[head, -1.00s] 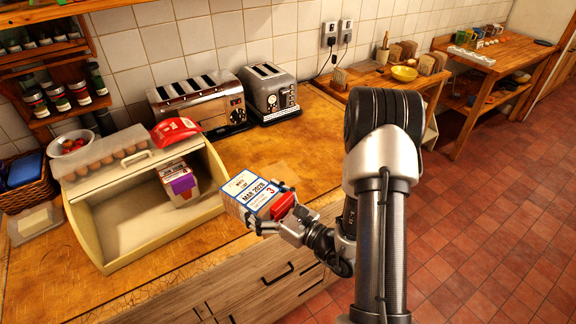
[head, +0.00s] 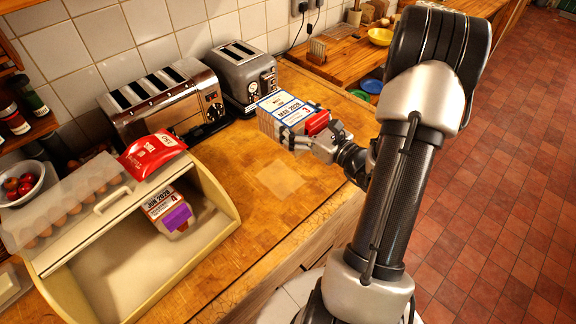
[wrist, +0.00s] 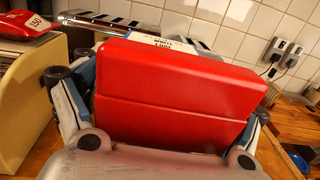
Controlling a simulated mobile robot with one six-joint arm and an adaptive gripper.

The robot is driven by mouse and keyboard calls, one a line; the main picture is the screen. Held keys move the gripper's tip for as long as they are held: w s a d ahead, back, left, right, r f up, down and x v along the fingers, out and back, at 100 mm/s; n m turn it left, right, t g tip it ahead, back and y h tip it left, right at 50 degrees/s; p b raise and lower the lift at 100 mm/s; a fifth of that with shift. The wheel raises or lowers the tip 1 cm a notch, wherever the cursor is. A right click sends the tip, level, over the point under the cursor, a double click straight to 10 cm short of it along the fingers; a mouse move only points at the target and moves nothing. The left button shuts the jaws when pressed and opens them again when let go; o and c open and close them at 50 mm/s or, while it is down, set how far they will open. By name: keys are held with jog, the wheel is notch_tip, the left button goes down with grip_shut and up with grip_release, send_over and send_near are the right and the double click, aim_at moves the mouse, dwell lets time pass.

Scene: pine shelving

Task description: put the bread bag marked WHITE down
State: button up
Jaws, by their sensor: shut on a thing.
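My gripper (head: 303,130) is shut on a bread bag (head: 278,109) with a blue-edged white label, a date panel and a red end. In the wrist view the red end of the bag (wrist: 175,92) fills the middle, with a finger on each side. A pale square patch (head: 281,179) on the counter lies bare, nearer than the bag.
A cream bread bin (head: 222,243) stands open at left, holding another bag with a purple patch (head: 178,217). A red bag (head: 152,153) and an egg tray (head: 75,205) are on its top. A chrome toaster (head: 165,105) and a grey toaster (head: 243,75) stand behind.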

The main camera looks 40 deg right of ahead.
notch_tip(320, 180, down, 17)
jog(key=b, duration=0.5)
jog(key=shift+f, duration=0.2)
jog(key=shift+f, duration=0.15)
jog(key=o, duration=0.9)
jog(key=shift+o, duration=1.4)
jog(key=shift+s+d+r, duration=0.1)
jog(key=shift+s+r, duration=0.1)
jog(key=shift+s, duration=0.05)
jog(key=s, duration=0.4)
jog(key=s+p, duration=0.1)
jog(key=s, duration=0.6)
jog(key=shift+s+d+f+p, duration=0.1)
jog(key=shift+s+d+p, duration=0.2)
jog(key=shift+d+p, duration=0.1)
